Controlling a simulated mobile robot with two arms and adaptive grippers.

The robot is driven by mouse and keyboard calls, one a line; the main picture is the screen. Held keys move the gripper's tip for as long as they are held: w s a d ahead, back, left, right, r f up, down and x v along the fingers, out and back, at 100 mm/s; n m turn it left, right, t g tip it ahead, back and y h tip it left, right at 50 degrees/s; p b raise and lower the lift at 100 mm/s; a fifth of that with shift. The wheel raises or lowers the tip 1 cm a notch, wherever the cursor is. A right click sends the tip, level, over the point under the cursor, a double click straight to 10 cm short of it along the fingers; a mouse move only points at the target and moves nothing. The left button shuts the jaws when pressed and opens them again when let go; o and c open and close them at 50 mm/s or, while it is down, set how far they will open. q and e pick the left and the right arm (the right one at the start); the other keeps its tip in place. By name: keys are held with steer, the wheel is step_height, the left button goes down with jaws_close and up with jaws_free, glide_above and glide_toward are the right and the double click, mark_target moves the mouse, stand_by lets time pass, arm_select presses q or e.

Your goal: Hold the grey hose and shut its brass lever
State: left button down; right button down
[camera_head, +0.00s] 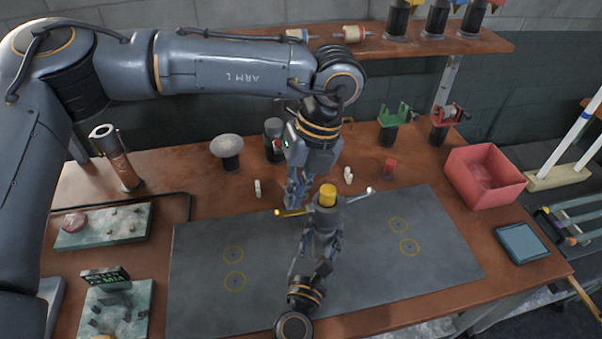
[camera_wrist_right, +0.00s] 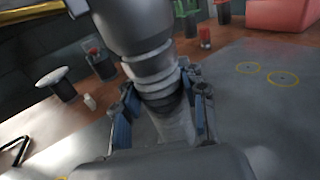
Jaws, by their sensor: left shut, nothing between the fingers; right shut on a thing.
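The grey hose (camera_head: 328,214) stands up from my right gripper over the dark mat, with a yellow knob at its top. In the right wrist view its thick, ringed grey body (camera_wrist_right: 150,62) rises from between the fingers. My right gripper (camera_head: 322,238) is shut on it; its blue-padded fingers also show in the right wrist view (camera_wrist_right: 162,118). The brass lever (camera_head: 290,212) sticks out to the left of the hose. My left gripper (camera_head: 292,202) is shut and empty, its tips close above the lever. I cannot tell whether they touch it.
The dark mat (camera_head: 200,300) is otherwise mostly clear. A red bin (camera_head: 485,176) and a blue tray (camera_head: 522,243) stand at the right. A grey-topped stand (camera_head: 228,150), a dark canister (camera_head: 274,140) and a red jar (camera_head: 389,168) stand behind. Stone slabs (camera_head: 135,225) lie at the left.

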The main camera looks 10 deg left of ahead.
mark_target(278, 212)
arm_select(q)
steer(key=shift+x, duration=0.75)
steer(key=shift+s+a+f+t+h, duration=0.2)
steer(key=shift+a+f+t+h, duration=0.15)
steer(key=shift+h, duration=0.55)
steer(key=shift+s+a+f+t+h, duration=0.1)
steer(key=shift+a+f+t+h, duration=0.15)
steer(key=shift+h, duration=0.3)
steer(key=shift+s+a+f+t+h, duration=0.1)
steer(key=shift+a+f+t+h, duration=0.1)
steer(key=shift+h, duration=0.35)
steer(key=f+h, duration=0.1)
steer(key=t+h, duration=0.1)
steer(key=h, duration=0.1)
steer(key=shift+s+a+f, duration=0.15)
steer(key=shift+a+f, duration=0.1)
steer(key=shift+f, duration=0.1)
steer(key=f+t+h, duration=0.1)
steer(key=h, duration=0.1)
steer(key=f+t+h, duration=0.1)
steer(key=h, duration=0.2)
steer(key=f+t+h, duration=0.1)
steer(key=h, duration=0.1)
steer(key=shift+w+d+f, duration=0.25)
steer(key=shift+d+f, duration=0.1)
steer(key=shift+d, duration=0.05)
steer(key=shift+r, duration=0.1)
